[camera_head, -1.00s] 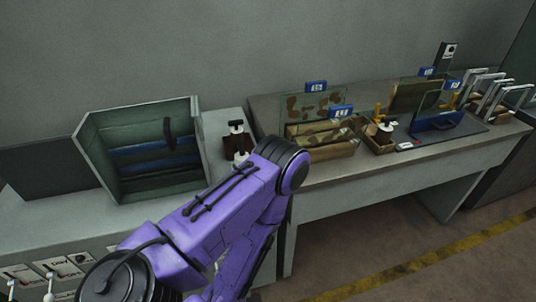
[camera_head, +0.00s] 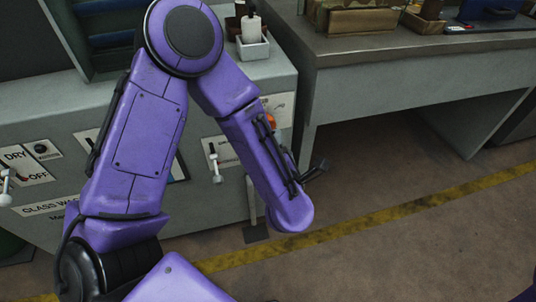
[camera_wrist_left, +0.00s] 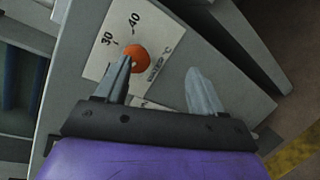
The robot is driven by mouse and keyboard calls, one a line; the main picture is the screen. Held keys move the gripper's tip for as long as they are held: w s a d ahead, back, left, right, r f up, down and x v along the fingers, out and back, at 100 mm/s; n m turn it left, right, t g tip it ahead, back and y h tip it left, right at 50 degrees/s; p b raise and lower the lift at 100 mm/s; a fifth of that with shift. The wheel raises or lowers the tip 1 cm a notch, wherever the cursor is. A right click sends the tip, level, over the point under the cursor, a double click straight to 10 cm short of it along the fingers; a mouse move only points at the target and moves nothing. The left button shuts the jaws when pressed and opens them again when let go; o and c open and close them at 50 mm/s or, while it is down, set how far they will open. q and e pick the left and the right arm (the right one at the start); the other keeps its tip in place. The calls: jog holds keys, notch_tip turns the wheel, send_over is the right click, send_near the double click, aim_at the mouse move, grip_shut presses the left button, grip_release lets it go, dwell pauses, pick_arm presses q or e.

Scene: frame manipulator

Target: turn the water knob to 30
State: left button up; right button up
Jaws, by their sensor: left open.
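The orange round water knob (camera_wrist_left: 135,57) sits on a white label plate (camera_wrist_left: 108,55) marked 30 and 40 in the left wrist view. In the head view a small part of the knob (camera_head: 270,121) shows beside my purple forearm. My left gripper (camera_wrist_left: 160,68) is open over the panel. Its left finger overlaps the lower edge of the knob; I cannot tell if it touches. Its right finger is apart from the knob, to the right. The knob's pointer is not clear. In the head view the forearm hides most of the plate. My right gripper is not in view.
The grey glass-washer front (camera_head: 225,205) carries a DRY/OFF switch at left and a small white-handled lever (camera_head: 213,158). A white bottle (camera_head: 251,28) stands on top. A table (camera_head: 400,48) with wooden boxes is at right. Open floor with a yellow stripe lies in front.

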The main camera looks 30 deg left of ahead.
pick_arm(q)
jog(key=w+a+n+y+b, duration=0.1)
jog(key=a+n+b, duration=0.1)
jog(key=n+b, duration=0.1)
jog(key=w+a+n+g+y+b, duration=0.1)
jog(key=w+a+n+y+b, duration=0.1)
jog(key=n, duration=0.3)
jog(key=w+a+r+n+y+b, duration=0.1)
jog(key=w+a+n+b, duration=0.1)
jog(key=a+n+b, duration=0.1)
jog(key=shift+w+a+n+g+y+b, duration=0.1)
jog(key=shift+a+n+g+y+b, duration=0.25)
jog(key=shift+n+b, duration=0.55)
jog(key=shift+r, duration=0.1)
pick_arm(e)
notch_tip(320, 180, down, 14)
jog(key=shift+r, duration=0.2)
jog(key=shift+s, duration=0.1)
pick_arm(q)
jog(key=c, duration=1)
